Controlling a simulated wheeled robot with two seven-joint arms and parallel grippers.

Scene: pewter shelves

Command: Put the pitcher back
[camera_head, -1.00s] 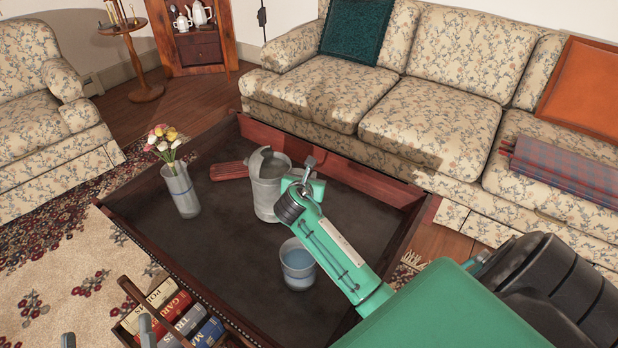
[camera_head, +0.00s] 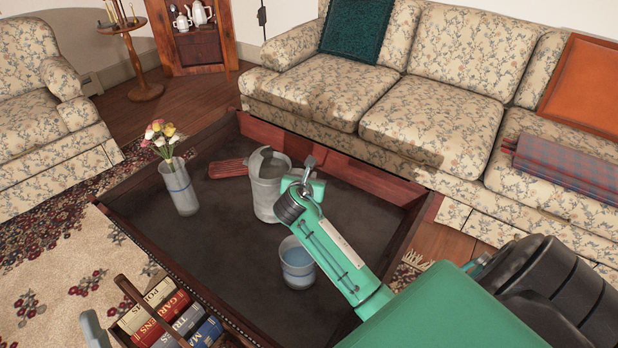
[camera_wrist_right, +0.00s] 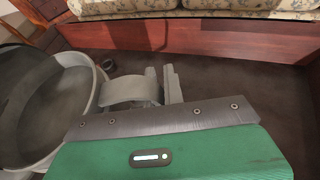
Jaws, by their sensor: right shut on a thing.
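The grey metal pitcher (camera_head: 268,188) stands upright on the dark coffee table, near its far side. My right gripper (camera_head: 300,181) is at the pitcher's right side, shut on its handle. In the right wrist view the pitcher's open rim (camera_wrist_right: 88,108) fills the left edge, and its handle (camera_wrist_right: 130,88) runs to my grey fingers (camera_wrist_right: 168,86). My arm and gripper hide part of the pitcher's right side. A grey finger of my left gripper (camera_head: 93,330) shows at the bottom left; its opening cannot be made out.
The coffee table (camera_head: 345,155) has a raised rim. On it are a flower vase (camera_head: 180,188), a grey cup (camera_head: 297,264) near my right arm and a red object (camera_head: 228,169). A book caddy (camera_head: 130,318) is in front.

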